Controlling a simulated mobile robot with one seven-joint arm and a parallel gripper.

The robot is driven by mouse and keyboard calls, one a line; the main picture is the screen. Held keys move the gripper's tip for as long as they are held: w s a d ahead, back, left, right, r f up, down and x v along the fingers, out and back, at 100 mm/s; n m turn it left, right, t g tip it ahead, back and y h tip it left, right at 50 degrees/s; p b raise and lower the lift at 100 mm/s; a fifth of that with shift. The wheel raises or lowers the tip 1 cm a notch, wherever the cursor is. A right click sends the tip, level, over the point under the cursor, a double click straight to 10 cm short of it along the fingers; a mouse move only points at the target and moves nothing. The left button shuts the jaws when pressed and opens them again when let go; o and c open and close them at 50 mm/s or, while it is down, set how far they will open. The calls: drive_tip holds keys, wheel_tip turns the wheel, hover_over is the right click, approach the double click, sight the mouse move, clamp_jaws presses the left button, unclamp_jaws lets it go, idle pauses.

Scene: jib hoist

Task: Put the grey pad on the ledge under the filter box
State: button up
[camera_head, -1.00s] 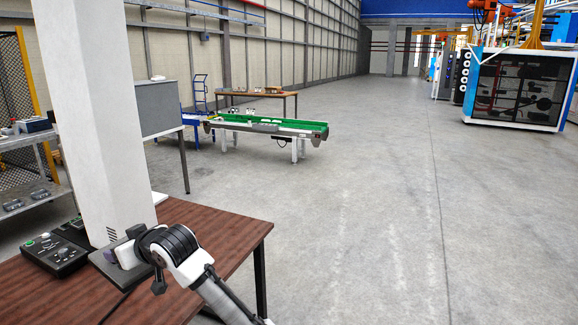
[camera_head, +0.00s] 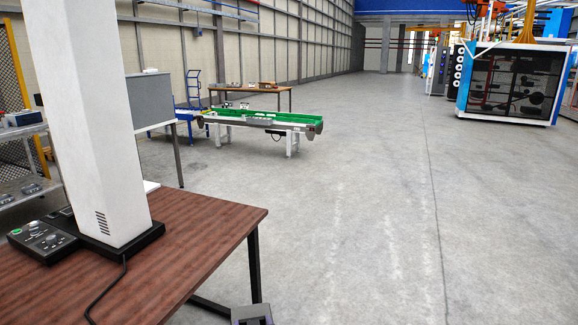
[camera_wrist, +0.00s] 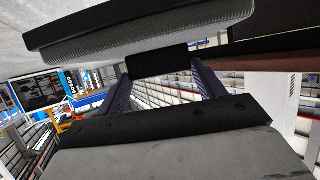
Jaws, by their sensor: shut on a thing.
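My gripper (camera_wrist: 160,72) shows in the wrist view, its two purple fingers closing from both sides on a dark block, which I take as the grey pad (camera_wrist: 157,60). In the head view only the top of my gripper (camera_head: 251,318) shows at the bottom edge, right of the table leg and away from the tabletop. The tall white box with vent slits, likely the filter box (camera_head: 95,130), stands on the table at left. A black base (camera_head: 148,240) juts out around its foot, possibly the ledge. The base's visible front part is bare.
A black control box (camera_head: 42,240) sits left of the white box, and a cable (camera_head: 107,290) runs across the brown table (camera_head: 200,225). A dark slab with a pale ribbed side (camera_wrist: 130,38) crosses the top of the wrist view. Floor right of the table is clear.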

drive_tip(key=s+d+f+m+h+b, duration=0.1)
drive_tip(key=s+d+f, duration=0.4)
drive_tip(key=f, duration=0.3)
drive_tip(key=s+d+f+m+h, duration=0.1)
drive_tip(key=s+d+f, duration=0.4)
drive_tip(key=f, duration=0.3)
drive_tip(key=shift+s+h+b, duration=0.15)
drive_tip(key=shift+h+b, duration=0.25)
